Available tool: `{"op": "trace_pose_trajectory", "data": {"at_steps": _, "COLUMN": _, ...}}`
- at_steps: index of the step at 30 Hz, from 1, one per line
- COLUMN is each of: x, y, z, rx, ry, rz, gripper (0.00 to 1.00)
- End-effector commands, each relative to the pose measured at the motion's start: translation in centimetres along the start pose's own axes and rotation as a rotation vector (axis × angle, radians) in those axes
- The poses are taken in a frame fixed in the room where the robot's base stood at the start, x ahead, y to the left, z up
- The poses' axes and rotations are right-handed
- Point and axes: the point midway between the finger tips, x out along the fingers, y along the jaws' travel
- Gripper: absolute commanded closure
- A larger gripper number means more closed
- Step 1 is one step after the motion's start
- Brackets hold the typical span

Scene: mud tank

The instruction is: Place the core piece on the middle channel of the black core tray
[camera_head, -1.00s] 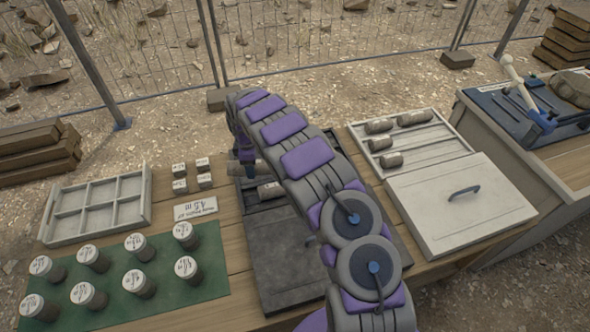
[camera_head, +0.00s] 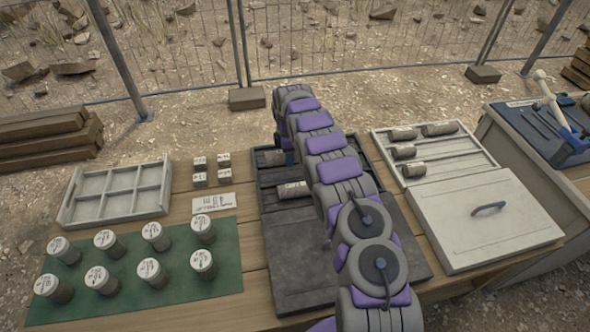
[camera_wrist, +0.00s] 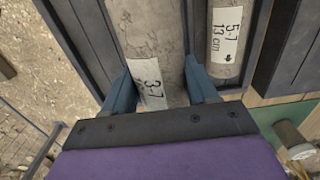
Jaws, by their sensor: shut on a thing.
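My gripper (camera_wrist: 160,68) is shut on a grey cylindrical core piece (camera_wrist: 150,35) labelled 3-7, with a blue finger on each side. The held core lies lengthwise over the black core tray (camera_wrist: 85,20). I cannot tell whether it touches the channel floor. A second core (camera_wrist: 226,35), labelled 5-7 and 13 cm, lies in the channel to its right in the wrist view, apart from it. In the head view the tray (camera_head: 285,230) is partly hidden by my arm. The fingers are mostly hidden there.
A green mat (camera_head: 215,280) with several capped jars, an empty divided tray (camera_head: 115,192), small labelled blocks and a card (camera_head: 212,202) stand to the left.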

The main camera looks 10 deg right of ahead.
Motion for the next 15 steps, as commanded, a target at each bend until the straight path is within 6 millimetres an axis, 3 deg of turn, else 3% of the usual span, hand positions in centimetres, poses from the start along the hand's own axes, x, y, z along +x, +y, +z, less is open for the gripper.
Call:
{"op": "trace_pose_trajectory", "data": {"at_steps": 4, "x": 2.6, "y": 0.0, "z": 0.4, "rx": 0.003, "ry": 0.003, "rz": 0.0, "gripper": 1.0}}
{"op": "trace_pose_trajectory", "data": {"at_steps": 15, "x": 6.1, "y": 0.0, "z": 0.1, "rx": 0.002, "ry": 0.001, "rz": 0.002, "gripper": 1.0}}
